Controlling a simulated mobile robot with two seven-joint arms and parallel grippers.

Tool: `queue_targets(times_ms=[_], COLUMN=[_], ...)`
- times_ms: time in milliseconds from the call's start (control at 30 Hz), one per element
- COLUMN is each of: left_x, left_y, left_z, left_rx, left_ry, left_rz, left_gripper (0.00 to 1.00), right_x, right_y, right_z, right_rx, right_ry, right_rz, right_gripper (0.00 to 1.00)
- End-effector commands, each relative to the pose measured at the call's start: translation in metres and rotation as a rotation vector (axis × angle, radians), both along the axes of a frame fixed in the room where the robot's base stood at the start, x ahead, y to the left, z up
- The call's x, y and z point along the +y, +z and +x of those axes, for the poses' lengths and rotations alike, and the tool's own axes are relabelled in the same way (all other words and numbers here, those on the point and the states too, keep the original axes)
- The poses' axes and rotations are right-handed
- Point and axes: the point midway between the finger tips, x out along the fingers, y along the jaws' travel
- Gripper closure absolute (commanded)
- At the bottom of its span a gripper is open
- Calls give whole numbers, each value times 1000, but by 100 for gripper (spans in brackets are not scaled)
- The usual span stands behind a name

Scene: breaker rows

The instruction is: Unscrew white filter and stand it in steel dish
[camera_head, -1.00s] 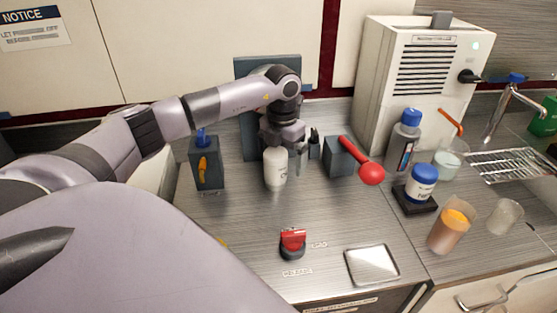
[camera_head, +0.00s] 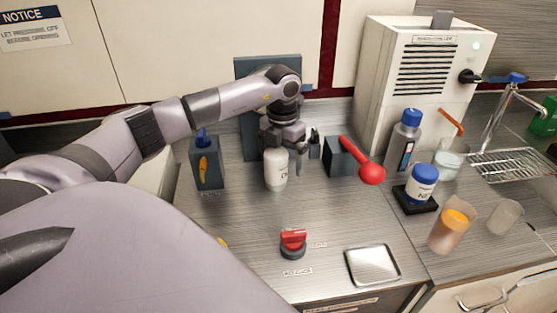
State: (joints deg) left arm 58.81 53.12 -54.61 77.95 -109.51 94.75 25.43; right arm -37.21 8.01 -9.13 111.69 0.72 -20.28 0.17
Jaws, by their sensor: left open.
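The white filter (camera_head: 276,171) hangs upright under the dark grey mount on the back wall, with some dark lettering on its side. My left gripper (camera_head: 289,157) is open at the filter's upper right. A finger shows just right of the filter. The other finger is hard to make out, and I cannot tell whether either touches it. The filter's top is hidden by the gripper. The steel dish (camera_head: 372,265) is a shallow square tray, empty, at the counter's front edge. My right gripper is not in view.
A red-handled lever (camera_head: 361,160) sticks out right of the filter. A red knob (camera_head: 292,241) sits in front. Bottles and cups, including an orange-filled cup (camera_head: 449,233), stand right of the dish. The counter between filter and dish is mostly clear.

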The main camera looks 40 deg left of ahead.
Motion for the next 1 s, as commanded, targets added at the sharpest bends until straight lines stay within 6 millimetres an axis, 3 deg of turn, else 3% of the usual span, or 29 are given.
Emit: queue_targets(times_ms=[33,1000], left_x=[15,14], left_y=[0,0], left_z=[-3,-3], left_rx=[7,8], left_ry=[681,-456], left_rz=[4,5], left_gripper=[0,0], right_x=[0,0], right_y=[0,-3], right_z=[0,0], right_rx=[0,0], right_ry=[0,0], right_rz=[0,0], right_gripper=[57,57])
